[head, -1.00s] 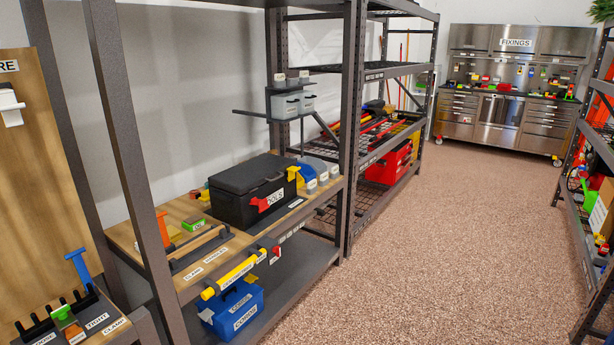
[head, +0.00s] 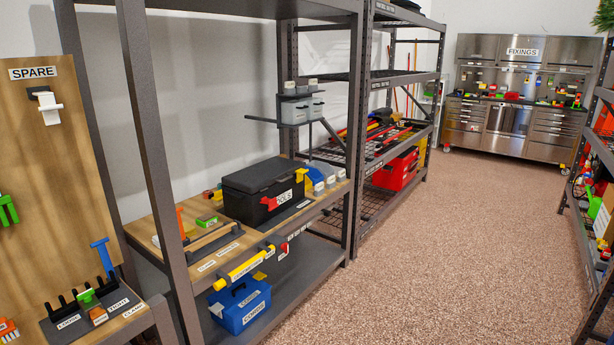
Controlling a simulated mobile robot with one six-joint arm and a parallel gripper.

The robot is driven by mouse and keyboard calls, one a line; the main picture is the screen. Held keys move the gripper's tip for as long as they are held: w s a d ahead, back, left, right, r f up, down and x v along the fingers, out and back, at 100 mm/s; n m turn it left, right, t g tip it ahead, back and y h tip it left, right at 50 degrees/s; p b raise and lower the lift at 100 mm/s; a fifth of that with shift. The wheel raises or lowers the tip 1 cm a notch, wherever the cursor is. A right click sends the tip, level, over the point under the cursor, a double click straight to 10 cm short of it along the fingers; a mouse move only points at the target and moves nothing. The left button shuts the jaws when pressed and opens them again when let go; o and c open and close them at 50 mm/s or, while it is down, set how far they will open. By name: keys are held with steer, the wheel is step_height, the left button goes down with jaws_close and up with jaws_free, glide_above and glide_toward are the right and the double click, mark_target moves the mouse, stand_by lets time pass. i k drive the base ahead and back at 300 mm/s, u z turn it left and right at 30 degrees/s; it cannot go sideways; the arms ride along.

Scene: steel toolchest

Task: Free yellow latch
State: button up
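A black toolbox (head: 250,207) with a closed lid sits on the wooden top of the workbench, left of the middle of the head view. A yellow latch (head: 300,174) is at the right end of its front, just below the lid edge. A red latch (head: 268,203) is on the same front, nearer to me. A white label (head: 284,197) lies between the two latches. From here I cannot tell how either latch is fastened. My gripper is not in view.
A grey rack post (head: 155,150) stands in front of the bench at left. A yellow bar (head: 245,268) runs along the bench's front edge. Blue and grey bins (head: 318,180) stand right of the toolbox. The speckled floor (head: 430,240) is clear toward the steel cabinets (head: 515,110).

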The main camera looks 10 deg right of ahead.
mark_target(301, 171)
steer(key=u, duration=0.1)
steer(key=i, duration=0.95)
steer(key=z, duration=0.2)
steer(key=k, duration=0.2)
steer(key=u, duration=3.1)
